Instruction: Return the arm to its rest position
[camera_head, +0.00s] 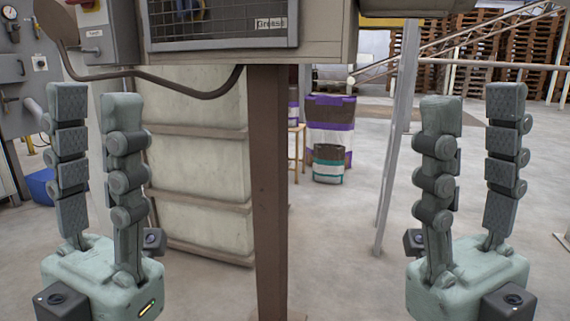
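My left gripper (94,97) stands upright at the left of the head view, its fingers pointing up. The fingers are apart with nothing between them. My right gripper (473,95) stands upright at the right in much the same pose, also with its fingers apart and empty. Both grippers are in the near foreground and hold nothing. My upper arm links are out of the picture.
A brown steel post (268,190) stands between the grippers, under a grey machine housing (335,35). A pale panelled block (205,170) is behind my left gripper. Purple-banded bags (330,120) stand farther back. Concrete floor (345,240) is open right of the post.

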